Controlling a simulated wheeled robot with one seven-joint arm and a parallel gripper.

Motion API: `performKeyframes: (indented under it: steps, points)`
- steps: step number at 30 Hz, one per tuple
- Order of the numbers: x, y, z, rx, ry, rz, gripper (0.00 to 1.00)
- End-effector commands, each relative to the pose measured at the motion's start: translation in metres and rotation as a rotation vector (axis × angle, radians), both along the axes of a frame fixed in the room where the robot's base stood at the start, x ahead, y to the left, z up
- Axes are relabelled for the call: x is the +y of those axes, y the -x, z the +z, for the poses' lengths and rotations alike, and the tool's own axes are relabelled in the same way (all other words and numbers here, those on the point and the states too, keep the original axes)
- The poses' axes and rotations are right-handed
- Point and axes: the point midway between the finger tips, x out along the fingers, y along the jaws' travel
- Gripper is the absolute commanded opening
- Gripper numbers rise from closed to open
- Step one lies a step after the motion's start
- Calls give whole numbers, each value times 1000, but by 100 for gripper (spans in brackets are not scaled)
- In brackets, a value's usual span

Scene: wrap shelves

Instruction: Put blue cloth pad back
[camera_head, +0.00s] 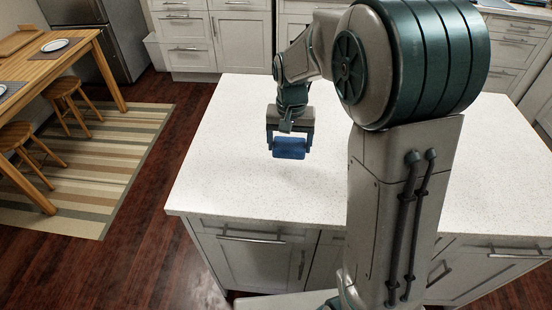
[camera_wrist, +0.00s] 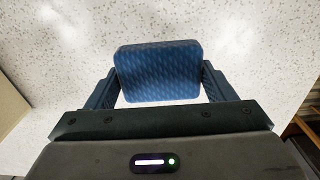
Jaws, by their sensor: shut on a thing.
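The blue cloth pad (camera_head: 289,149) is a small rounded block with a fine pattern, held between the two fingers of my gripper (camera_head: 289,145). In the wrist view the pad (camera_wrist: 158,70) fills the space between the fingertips of my gripper (camera_wrist: 159,85), with one finger against each side. My gripper points down over the white speckled countertop (camera_head: 240,185), near its left part. I cannot tell from these views exactly how far the pad is above the counter.
The countertop around the pad is bare. The island's drawers and doors (camera_head: 258,262) lie below its front edge. A wooden table (camera_head: 62,62) with stools (camera_head: 68,92) stands at left on a striped rug (camera_head: 95,170). White cabinets (camera_head: 243,42) line the back.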

Motion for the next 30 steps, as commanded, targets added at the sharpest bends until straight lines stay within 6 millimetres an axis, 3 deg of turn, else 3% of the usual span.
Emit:
performKeyframes:
  steps: [3, 7, 18, 30]
  points:
    - [21, 5, -12, 2, 1, 3, 55]
    - [33, 7, -20, 0, 0, 0, 55]
    - [34, 7, -60, 1, 1, -2, 55]
    - [34, 7, -67, -1, 0, -2, 55]
